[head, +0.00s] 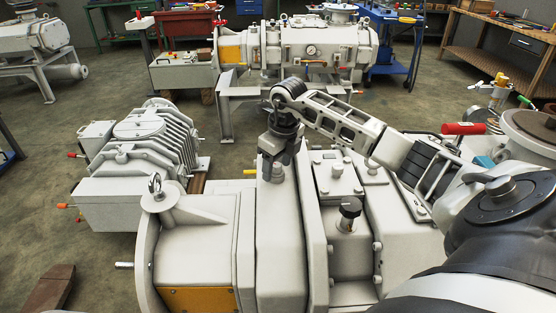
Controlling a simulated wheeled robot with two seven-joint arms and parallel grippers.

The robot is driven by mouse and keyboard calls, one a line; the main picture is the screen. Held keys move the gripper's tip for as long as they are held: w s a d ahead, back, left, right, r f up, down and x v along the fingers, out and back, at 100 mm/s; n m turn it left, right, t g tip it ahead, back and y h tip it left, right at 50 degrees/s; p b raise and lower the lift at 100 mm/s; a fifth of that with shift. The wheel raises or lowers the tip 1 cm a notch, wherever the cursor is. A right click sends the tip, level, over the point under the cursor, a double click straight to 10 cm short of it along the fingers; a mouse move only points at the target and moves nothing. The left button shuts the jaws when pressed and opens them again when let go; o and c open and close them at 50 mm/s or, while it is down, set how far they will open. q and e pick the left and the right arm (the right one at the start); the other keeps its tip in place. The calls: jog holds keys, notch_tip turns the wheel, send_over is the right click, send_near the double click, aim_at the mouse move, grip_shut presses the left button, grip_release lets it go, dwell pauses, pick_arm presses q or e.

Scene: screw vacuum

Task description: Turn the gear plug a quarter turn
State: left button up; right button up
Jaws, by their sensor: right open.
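The white screw vacuum pump (190,248) fills the lower middle of the head view. My right gripper (275,172) points down at the top of its tall white housing section (280,240). Its jaws are open, around or just above a small light fitting (277,178), which may be the gear plug; the fingers partly hide it, and contact cannot be told. A dark-topped knob plug (349,208) stands upright on a lower cover to the right, apart from the gripper. My left gripper is not in view.
A lifting eye (155,185) rises from the pump's left end. A ribbed grey pump (140,140) stands on the floor to the left. Another large pump (300,45) stands behind on a stand. Workbenches line the back. Open floor (60,110) lies at left.

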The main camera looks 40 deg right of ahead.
jog(key=c, duration=1.1)
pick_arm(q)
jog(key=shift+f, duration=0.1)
pick_arm(e)
jog(key=n+b, duration=0.1)
jog(key=n, duration=0.3)
jog(key=shift+f+y, duration=0.1)
jog(key=shift+y, duration=0.2)
jog(key=n+b, duration=0.1)
jog(key=n, duration=0.3)
jog(key=shift+g+y, duration=0.3)
jog(key=o, duration=1.1)
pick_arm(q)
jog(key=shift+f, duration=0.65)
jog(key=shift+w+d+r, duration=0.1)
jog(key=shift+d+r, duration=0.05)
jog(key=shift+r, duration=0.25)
pick_arm(e)
notch_tip(320, 180, up, 16)
jog(key=s+d, duration=0.1)
jog(key=shift+s+d, duration=0.35)
jog(key=shift+d, duration=0.05)
